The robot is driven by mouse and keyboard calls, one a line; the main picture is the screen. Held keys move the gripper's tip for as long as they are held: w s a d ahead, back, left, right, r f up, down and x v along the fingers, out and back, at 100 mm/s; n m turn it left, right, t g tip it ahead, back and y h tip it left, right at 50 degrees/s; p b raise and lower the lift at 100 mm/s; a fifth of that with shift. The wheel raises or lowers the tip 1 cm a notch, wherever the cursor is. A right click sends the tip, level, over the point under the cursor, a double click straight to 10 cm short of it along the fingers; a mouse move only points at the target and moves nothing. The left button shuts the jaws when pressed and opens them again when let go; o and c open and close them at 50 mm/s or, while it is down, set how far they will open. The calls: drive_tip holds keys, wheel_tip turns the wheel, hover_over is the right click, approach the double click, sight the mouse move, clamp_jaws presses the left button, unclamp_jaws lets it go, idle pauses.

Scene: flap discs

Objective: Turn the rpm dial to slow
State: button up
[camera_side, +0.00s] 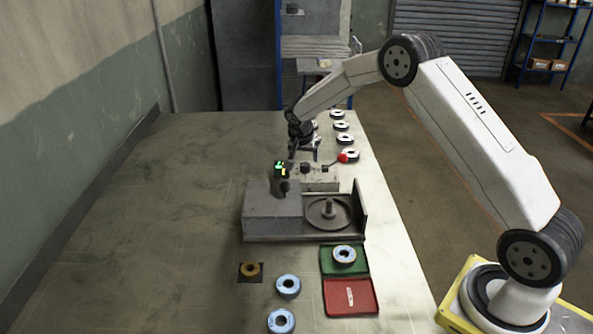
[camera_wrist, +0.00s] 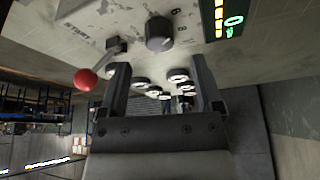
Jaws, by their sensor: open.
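The rpm dial (camera_wrist: 160,34) is a dark round knob on the worn pale control panel (camera_wrist: 195,48) in the wrist view. My gripper (camera_wrist: 160,62) is open and empty. Its fingertips lie either side of the dial's line in the picture, with the knob beyond them; no contact shows. In the side view my gripper (camera_side: 305,155) hangs just above the control panel (camera_side: 318,184) behind the grey machine, partly hiding the panel's top.
A lever with a red ball (camera_wrist: 86,80) stands beside the dial, near a "START" label; the ball (camera_side: 342,157) is right of my gripper. A lit display (camera_side: 280,169) stands left. The machine (camera_side: 272,222) has a round turntable. Several discs, a green tray (camera_side: 330,266) and a red tray (camera_side: 350,308) lie around.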

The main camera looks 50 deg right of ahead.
sight(305, 164)
drive_tip(key=shift+x, duration=2.2)
clamp_jaws()
